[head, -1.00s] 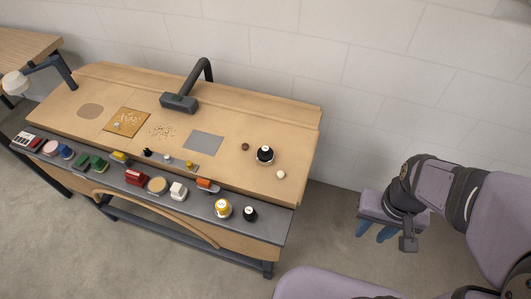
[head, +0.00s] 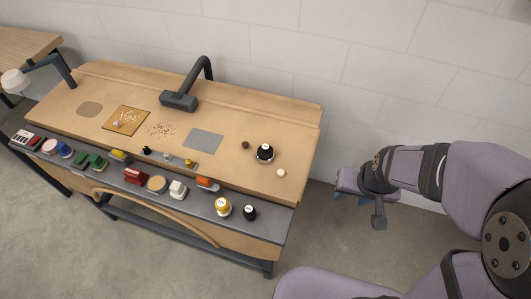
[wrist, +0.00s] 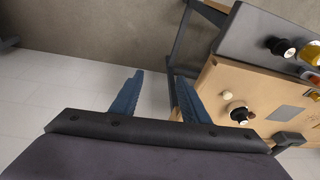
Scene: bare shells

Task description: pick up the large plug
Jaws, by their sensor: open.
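My gripper (head: 351,200) is off the right end of the workbench, its blue fingers apart and empty. In the wrist view the open fingers (wrist: 160,78) have only floor and wall between them. I cannot tell for certain which piece is the large plug. Small upright pieces stand in a row near the bench's front: a black one (head: 146,150), a whitish one (head: 166,156) and a gold one (head: 189,162). A cream knob-like piece (head: 281,172) and a brown one (head: 245,145) stand at the right end. My gripper touches none of them.
A black round bottle-like thing (head: 265,153) stands at the bench's right end. Yellow (head: 222,206) and black (head: 249,212) bottles and several other items line the grey front ledge. A dark angled post (head: 180,100) rises at the back. A grey mat (head: 204,139) is bare.

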